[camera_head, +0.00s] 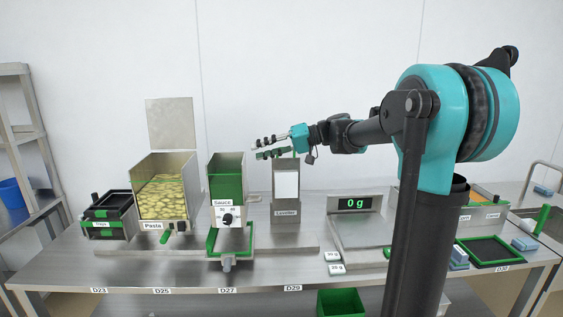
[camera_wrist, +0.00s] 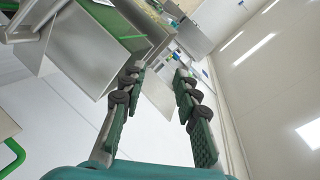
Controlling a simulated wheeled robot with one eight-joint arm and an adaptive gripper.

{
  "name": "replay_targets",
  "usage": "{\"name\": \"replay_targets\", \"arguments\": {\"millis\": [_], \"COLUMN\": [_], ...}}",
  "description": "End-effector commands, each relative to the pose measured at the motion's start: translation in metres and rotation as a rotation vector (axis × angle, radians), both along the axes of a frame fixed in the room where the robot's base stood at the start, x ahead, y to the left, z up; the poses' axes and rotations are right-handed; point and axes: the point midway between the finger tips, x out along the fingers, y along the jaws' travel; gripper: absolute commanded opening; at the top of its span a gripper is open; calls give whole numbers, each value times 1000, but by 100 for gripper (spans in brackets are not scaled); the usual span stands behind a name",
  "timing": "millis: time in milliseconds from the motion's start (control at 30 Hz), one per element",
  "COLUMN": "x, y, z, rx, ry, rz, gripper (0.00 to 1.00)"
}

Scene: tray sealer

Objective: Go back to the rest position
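My gripper (camera_head: 268,147) is held up in the air at the end of my arm, above the middle of the bench and near the top of the tall holder labelled Lavider or similar (camera_head: 286,213). In the wrist view my gripper (camera_wrist: 159,72) shows its two green-padded fingers apart with nothing between them. The gripper is open and empty. My arm reaches from the right side of the picture toward the left.
The steel bench (camera_head: 70,262) carries black trays (camera_head: 108,212), a pasta bin (camera_head: 188,212), a sauce dispenser (camera_head: 227,180) and a scale (camera_head: 362,232) reading 0 g. A green crate (camera_head: 341,302) is below. A shelf rack (camera_head: 30,150) stands left.

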Motion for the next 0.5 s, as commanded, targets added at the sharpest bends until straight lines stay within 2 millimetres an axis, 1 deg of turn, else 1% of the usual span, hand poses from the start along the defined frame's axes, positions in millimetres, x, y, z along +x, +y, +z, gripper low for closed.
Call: {"name": "replay_targets", "arguments": {"millis": [33,67,167,200,267,300,367,400,467,500], "x": [-8,-13,-32,-41,-58,-70,-89,-102,-122,-135], "y": [-4,-7,-20,-28,-42,-53,-72,-85,-106,-121], "z": [-15,-25,-65,-83,-115,-138,-170,-191,-221,-240], "rx": [-40,-67,-174,-225,-313,-376,-470,-532,-623,-685], "ry": [9,16,41,51,67,76,88,93,98,97], "rz": [-15,-26,-72,-95,-136,-167,-217,-250,-302,-339], "gripper": [31,31,31,31,31,31,31,31,31,31]}}
